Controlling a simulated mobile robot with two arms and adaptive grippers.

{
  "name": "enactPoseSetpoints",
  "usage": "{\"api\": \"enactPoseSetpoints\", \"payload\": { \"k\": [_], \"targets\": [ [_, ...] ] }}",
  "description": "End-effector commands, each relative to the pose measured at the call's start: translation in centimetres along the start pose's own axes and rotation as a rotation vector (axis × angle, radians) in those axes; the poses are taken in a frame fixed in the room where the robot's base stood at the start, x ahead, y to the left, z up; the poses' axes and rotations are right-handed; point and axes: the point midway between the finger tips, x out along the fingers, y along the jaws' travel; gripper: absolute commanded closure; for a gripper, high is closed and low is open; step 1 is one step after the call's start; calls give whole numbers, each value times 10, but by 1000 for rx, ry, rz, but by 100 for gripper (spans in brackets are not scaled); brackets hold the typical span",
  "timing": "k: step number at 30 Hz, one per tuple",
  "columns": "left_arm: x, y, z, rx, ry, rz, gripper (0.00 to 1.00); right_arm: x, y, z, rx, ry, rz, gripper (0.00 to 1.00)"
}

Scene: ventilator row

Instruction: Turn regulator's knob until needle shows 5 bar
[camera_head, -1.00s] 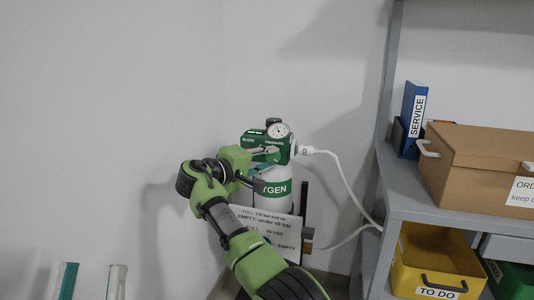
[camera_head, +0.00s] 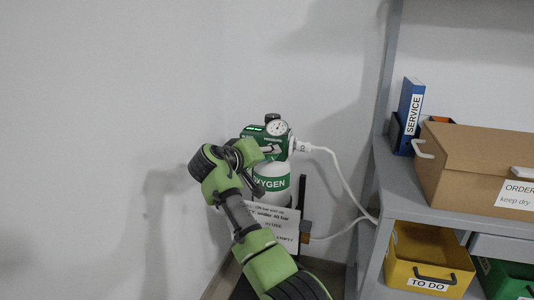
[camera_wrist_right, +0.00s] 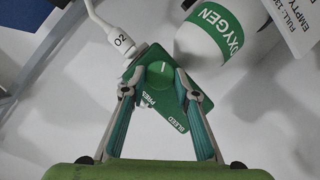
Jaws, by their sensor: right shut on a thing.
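The green regulator (camera_head: 257,131) sits on top of a white oxygen cylinder (camera_head: 273,187) with a green band. Its round gauge (camera_head: 277,127) faces me, but the needle is too small to read. In the right wrist view, the regulator's round green knob (camera_wrist_right: 160,74) carries a short white line. My right gripper (camera_wrist_right: 159,86) has one finger on each side of the knob and is shut on it. In the head view my right gripper (camera_head: 270,150) reaches the regulator's front and hides part of it. My left gripper is not in view.
A white hose (camera_head: 340,178) runs from the regulator's right side. A sign (camera_head: 282,222) stands before the cylinder. To the right, a grey shelf (camera_head: 410,190) holds a cardboard box (camera_head: 470,155), a blue binder (camera_head: 408,113) and a yellow bin (camera_head: 425,245). The left wall is bare.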

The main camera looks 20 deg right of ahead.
Motion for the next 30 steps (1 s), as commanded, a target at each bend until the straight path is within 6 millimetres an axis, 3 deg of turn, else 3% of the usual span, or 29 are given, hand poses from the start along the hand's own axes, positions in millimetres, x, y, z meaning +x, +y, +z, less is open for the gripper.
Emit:
{"api": "enactPoseSetpoints", "payload": {
  "k": [13, 14, 15, 26, 30],
  "targets": [
    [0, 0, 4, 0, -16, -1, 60, 1, -1, 2, 6, -2, -5, 94],
    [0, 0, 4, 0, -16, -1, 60, 1, -1, 2, 6, -2, -4, 65],
    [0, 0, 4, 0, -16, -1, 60, 1, -1, 2, 6, -2, -4, 56],
    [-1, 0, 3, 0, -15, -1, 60, -2, 0, 0, 7, 0, -3, 56],
    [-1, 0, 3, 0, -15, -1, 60, -17, -2, 0, 6, 3, -5, 56]
  ]
}}
